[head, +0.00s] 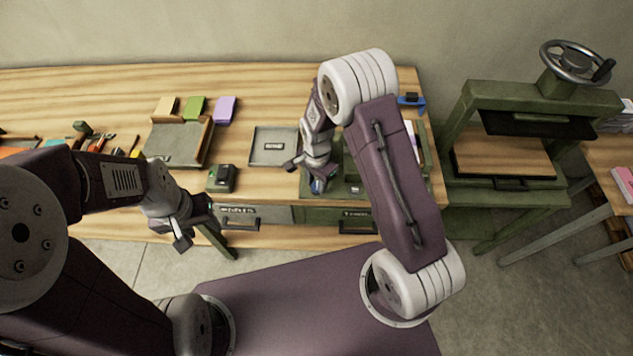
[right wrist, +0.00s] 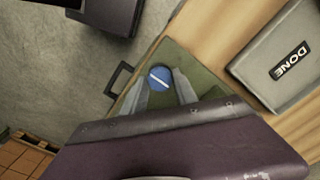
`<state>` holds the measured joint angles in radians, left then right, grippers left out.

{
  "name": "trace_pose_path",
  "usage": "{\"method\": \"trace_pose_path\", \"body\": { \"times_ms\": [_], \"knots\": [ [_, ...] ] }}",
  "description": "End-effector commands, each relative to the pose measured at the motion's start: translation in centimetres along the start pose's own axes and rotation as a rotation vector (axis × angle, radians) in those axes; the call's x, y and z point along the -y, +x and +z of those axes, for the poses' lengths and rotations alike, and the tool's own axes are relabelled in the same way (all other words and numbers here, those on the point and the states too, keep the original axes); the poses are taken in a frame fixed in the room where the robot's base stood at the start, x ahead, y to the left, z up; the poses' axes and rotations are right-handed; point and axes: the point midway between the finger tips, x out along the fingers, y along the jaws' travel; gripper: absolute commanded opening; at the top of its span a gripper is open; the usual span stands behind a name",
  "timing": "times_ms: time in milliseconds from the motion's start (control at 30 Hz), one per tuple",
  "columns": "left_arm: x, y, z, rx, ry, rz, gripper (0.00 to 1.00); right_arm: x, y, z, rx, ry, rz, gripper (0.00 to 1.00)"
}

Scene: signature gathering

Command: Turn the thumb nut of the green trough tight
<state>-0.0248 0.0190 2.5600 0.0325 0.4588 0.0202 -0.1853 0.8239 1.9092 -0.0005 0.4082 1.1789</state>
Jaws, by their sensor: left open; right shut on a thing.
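The green trough (head: 342,181) stands at the front edge of the bench, partly hidden behind my right arm. In the right wrist view its flat green surface (right wrist: 205,80) shows around a round blue thumb nut (right wrist: 160,77) with a white line across its top. My right gripper (head: 315,182) points down at the trough's front left corner. In the right wrist view its two grey fingers (right wrist: 162,92) are shut on the thumb nut, one on each side. My left gripper (head: 196,232) is open and empty, in front of the bench edge, away from the trough.
A grey tray marked DONE (right wrist: 291,58) lies left of the trough and also shows in the head view (head: 273,147). A small dark device (head: 222,178) sits near the front edge. A green press (head: 540,105) with a handwheel stands to the right. Drawers (head: 255,215) are below the bench top.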

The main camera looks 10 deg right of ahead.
Motion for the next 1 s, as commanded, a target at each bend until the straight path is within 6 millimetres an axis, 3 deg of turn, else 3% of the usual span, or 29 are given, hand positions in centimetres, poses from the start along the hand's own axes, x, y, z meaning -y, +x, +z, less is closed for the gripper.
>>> {"method": "trace_pose_path", "body": {
  "times_ms": [233,267,300,333,667,1000],
  "knots": [
    [0.0,0.0,0.0,0.0,0.0,0.0,0.45,0.0,0.0,-0.1,0.0,0.003,-0.001,0.0],
    [0.0,0.0,0.0,0.0,0.0,0.0,0.45,0.0,0.0,-0.1,0.0,0.002,-0.001,0.42],
    [0.0,0.0,0.0,0.0,0.0,0.0,0.45,0.0,0.0,-0.1,0.0,0.002,-0.001,0.53],
    [0.0,0.0,0.0,0.0,0.0,0.0,0.45,0.0,0.0,-0.1,0.0,0.002,-0.001,0.56],
    [0.0,0.1,0.0,0.0,0.0,0.0,0.45,0.0,-0.4,0.0,0.0,0.001,-0.001,0.56],
    [0.0,1.3,0.1,0.0,0.0,0.0,0.45,0.1,-7.2,-0.2,-0.001,0.002,-0.005,0.56]
  ]
}}
